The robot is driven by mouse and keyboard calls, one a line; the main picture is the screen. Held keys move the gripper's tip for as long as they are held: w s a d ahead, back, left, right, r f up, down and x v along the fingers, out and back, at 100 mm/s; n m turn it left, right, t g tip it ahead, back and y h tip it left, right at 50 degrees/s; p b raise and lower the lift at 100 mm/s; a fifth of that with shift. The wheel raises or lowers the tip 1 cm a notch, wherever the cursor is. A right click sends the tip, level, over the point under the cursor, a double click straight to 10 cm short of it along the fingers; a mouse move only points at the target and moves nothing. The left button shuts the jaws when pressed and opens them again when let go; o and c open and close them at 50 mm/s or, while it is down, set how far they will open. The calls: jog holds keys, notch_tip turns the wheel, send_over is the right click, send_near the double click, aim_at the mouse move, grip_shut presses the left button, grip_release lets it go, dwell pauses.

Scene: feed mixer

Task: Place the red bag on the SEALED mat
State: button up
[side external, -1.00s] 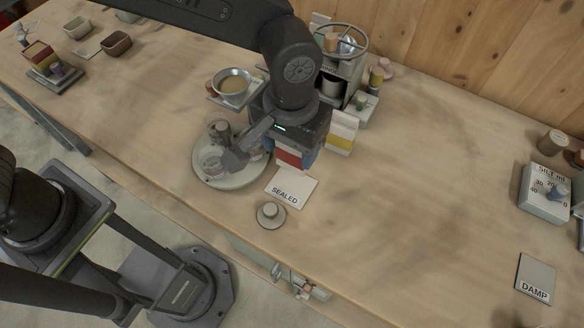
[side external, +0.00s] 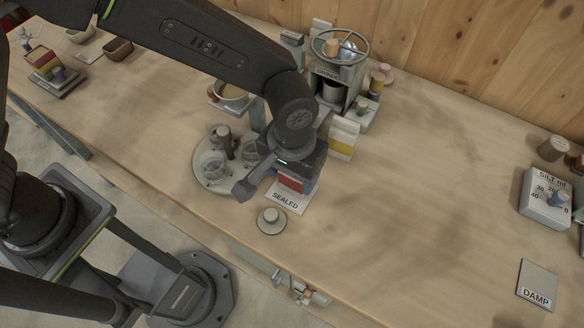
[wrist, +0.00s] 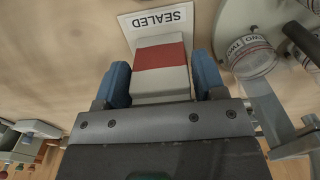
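The red bag, a pale block with a red band (wrist: 160,56), is between the two blue fingers of my gripper (wrist: 161,80) in the wrist view. The fingers lie along its sides and appear shut on it. In the side view the bag (side external: 290,184) shows below my gripper (side external: 293,178), over the back part of the white SEALED mat (side external: 287,203). The mat's lettered edge also shows beyond the bag in the wrist view (wrist: 159,20). I cannot tell whether the bag's underside touches the mat.
A round tray with glass jars (side external: 207,183) stands close left of the mat. A grey round knob (side external: 271,220) is in front of it. A yellow-banded bag (side external: 343,138) and a wheeled mixer (side external: 340,70) stand behind. The DAMP mat (side external: 537,284) is far right; the table between is clear.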

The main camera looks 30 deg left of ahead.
jog(key=o, duration=0.3)
jog(key=shift+o, duration=0.2)
notch_tip(320, 180, up, 12)
jog(key=shift+r, duration=0.2)
jog(key=s+a+r+t, duration=0.1)
jog(key=a+r, duration=0.2)
jog(key=a, duration=0.4)
jog(key=s+a+r+t+h, duration=0.1)
jog(key=s+a+r, duration=0.15)
jog(key=a, duration=0.55)
jog(key=a+r+t, duration=0.2)
jog(key=a+r, duration=0.1)
jog(key=a, duration=0.4)
jog(key=s+a+f+t+y, duration=0.1)
jog(key=s+a, duration=0.5)
jog(key=shift+s+a+f+t, duration=0.15)
jog(key=shift+a+f+t, duration=0.1)
jog(key=shift+a+t, duration=0.1)
